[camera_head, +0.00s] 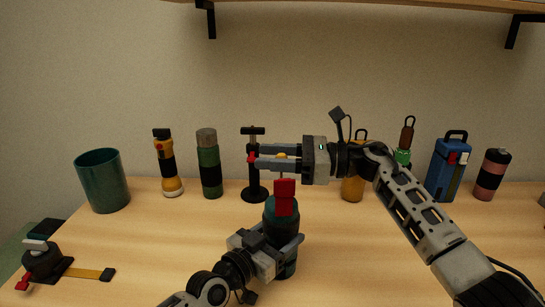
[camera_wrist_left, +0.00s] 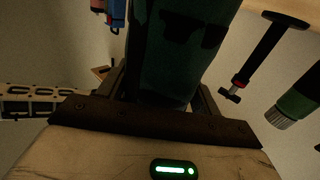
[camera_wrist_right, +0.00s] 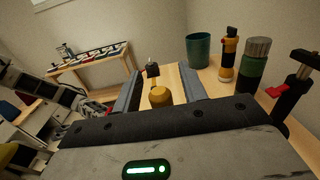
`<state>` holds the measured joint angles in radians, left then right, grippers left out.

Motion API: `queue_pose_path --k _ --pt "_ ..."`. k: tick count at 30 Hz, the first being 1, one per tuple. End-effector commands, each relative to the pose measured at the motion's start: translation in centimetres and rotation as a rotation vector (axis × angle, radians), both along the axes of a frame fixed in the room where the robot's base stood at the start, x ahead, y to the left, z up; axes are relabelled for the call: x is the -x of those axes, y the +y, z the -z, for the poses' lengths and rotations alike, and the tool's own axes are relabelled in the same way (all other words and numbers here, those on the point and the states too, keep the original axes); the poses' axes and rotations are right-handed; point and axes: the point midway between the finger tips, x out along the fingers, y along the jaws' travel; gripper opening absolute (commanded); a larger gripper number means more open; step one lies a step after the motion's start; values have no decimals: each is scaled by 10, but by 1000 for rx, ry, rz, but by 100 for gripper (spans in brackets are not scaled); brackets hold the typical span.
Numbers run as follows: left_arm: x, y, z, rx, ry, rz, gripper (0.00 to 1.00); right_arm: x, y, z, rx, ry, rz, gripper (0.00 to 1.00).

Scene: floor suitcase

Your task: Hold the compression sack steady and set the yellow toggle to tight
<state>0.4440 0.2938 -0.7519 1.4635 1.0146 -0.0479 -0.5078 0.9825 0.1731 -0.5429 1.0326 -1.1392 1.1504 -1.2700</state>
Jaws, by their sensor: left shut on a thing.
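The compression sack (camera_head: 287,268) is a dark teal upright cylinder at the front middle, with a red piece (camera_head: 285,197) at its top. My left gripper (camera_head: 272,245) is shut around its body; in the left wrist view the sack (camera_wrist_left: 185,55) fills the space between the fingers. A small yellow knob, apparently the toggle (camera_head: 282,156), shows just above the red piece. My right gripper (camera_head: 256,154) points left at that height, its fingers apart on either side of the knob. In the right wrist view the yellow toggle (camera_wrist_right: 160,97) sits between the open fingers. Its setting cannot be read.
Behind stand a teal cup (camera_head: 103,182), a yellow flashlight (camera_head: 168,165), a green bottle (camera_head: 209,165), a black T-handled stand (camera_head: 257,185), a blue case (camera_head: 449,170) and a pink bottle (camera_head: 491,175). A black strap device (camera_head: 45,262) lies front left. Table between is clear.

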Motion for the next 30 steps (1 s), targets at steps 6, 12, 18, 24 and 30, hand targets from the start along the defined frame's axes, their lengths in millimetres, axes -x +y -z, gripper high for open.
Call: queue_pose_path --k 6,12,18,24,30 --pt "1 0 3 -4 5 1 33 0 -14 2 3 2 2 42" --pt "1 0 3 -4 5 2 33 3 -54 2 4 2 3 42" --pt "1 0 3 -4 5 2 33 6 -94 1 3 1 2 42" --pt "1 0 3 -4 5 2 33 8 -116 0 0 0 2 42" --pt "1 0 3 -4 5 2 33 8 -121 0 -1 0 0 42"
